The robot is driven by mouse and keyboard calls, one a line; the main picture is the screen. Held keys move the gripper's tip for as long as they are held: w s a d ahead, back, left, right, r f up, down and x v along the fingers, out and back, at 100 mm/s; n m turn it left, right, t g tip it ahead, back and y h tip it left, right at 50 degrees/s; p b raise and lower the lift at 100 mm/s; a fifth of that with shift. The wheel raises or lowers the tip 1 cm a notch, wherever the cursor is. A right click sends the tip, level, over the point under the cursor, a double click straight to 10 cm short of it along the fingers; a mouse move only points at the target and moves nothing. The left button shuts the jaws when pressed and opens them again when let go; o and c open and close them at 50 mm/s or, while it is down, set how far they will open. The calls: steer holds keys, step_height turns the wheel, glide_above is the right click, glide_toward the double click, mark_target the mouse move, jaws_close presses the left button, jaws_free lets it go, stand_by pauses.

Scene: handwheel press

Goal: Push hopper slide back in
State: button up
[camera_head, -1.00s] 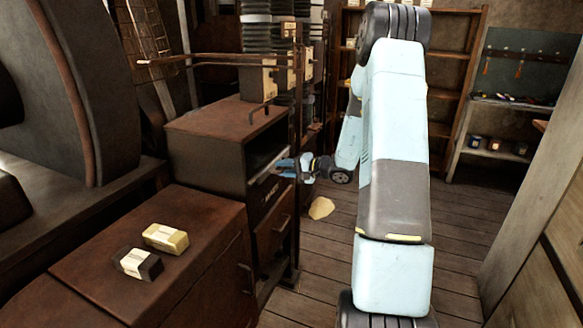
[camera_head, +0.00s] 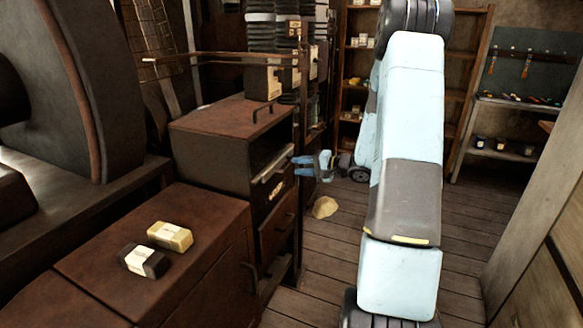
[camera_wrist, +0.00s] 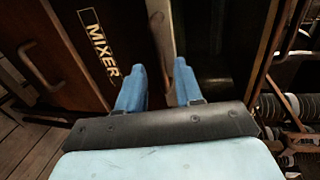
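The hopper cabinet (camera_head: 225,160) is a dark box with a rusty top and an open slot in its front. A pale-edged strip, which looks like the slide's front edge (camera_head: 272,167), runs along that slot. A pale strip also shows in the wrist view (camera_wrist: 162,35), beside a panel lettered MIXER (camera_wrist: 98,45). I cannot tell how far the slide stands out. My gripper (camera_head: 294,166) has blue fingers pointing at the cabinet front. In the wrist view its fingers (camera_wrist: 158,72) are apart, with the strip beyond the gap and nothing visibly gripped.
A yellow block (camera_head: 170,236) and a dark block (camera_head: 143,261) lie on the low rusty cabinet in front. A drawer (camera_head: 277,228) with a handle is below the slot. A pale heap (camera_head: 325,207) lies on the floor.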

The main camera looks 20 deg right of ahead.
steer(key=v, duration=0.8)
steer(key=shift+s+d, duration=0.3)
steer(key=shift+s, duration=0.05)
steer(key=s+a+r+n+g+h, duration=0.1)
steer(key=s+a+r+n+g, duration=0.25)
steer(key=s+a+r, duration=0.4)
steer(key=s+a+r+n+g+h, duration=0.1)
steer(key=s+a+r+n+g, duration=0.3)
steer(key=a, duration=0.7)
steer(key=s+r+t+h, duration=0.1)
steer(key=s+r+h, duration=0.3)
steer(key=s, duration=0.5)
steer(key=s+r+n+t+h, duration=0.1)
steer(key=s+r+h, duration=0.3)
steer(key=s, duration=0.5)
steer(key=shift+a+h, duration=0.15)
steer(key=shift+h, duration=0.35)
steer(key=shift+n, duration=0.25)
